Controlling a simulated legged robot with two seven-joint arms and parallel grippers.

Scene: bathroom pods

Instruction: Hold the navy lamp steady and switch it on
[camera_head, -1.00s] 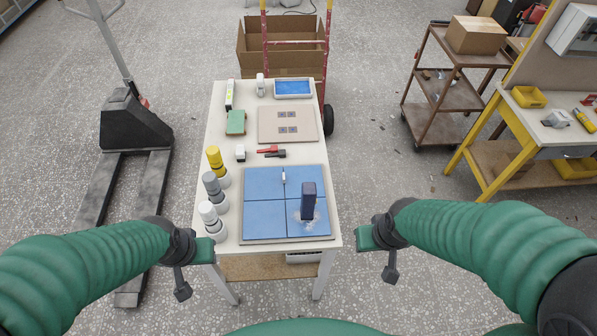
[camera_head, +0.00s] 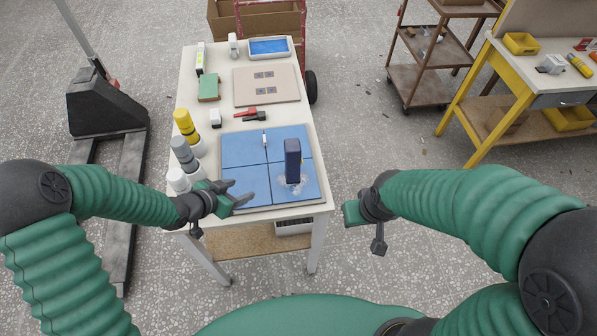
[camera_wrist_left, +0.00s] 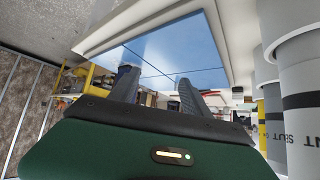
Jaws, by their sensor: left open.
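The navy lamp (camera_head: 293,158), a dark upright block, stands on the right part of the blue tiled panel (camera_head: 238,150), with a pale clear patch around its base. My left gripper (camera_head: 240,191) is open and empty over the panel's front left corner, left of the lamp and apart from it. No switch can be made out on the lamp.
Yellow (camera_head: 186,126), grey (camera_head: 184,154) and white (camera_head: 179,181) capped bottles line the table's left edge, close to my left gripper. A small white switch-like piece (camera_head: 264,138) is on the panel. Red and black clamps (camera_head: 250,114) and a beige board (camera_head: 266,95) lie farther back.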

